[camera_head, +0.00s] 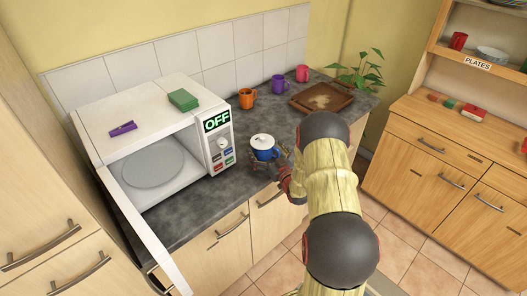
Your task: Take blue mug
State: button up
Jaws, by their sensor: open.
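The blue mug (266,154) stands upright on the dark countertop, just right of the microwave's control panel. A white, round, lid-like top with a small dark knob covers its opening. My gripper (270,157) is low at the mug, its thin fingers open and apparently on either side of it. The fingers are small and partly hidden by the mug and my arm, so I cannot tell whether they touch it. My arm reaches in from the lower right and hides part of the counter.
The white microwave (138,104) has its door open toward the front; its panel reads OFF. A green block (184,99) and a purple object (122,128) lie on top. Orange (246,100), purple (278,86) and pink (302,74) mugs and a wooden tray (337,107) stand behind.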

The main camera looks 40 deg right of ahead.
jog(key=c, duration=0.3)
jog(key=c, duration=1.9)
jog(key=shift+r, duration=0.2)
jog(key=shift+c, duration=0.3)
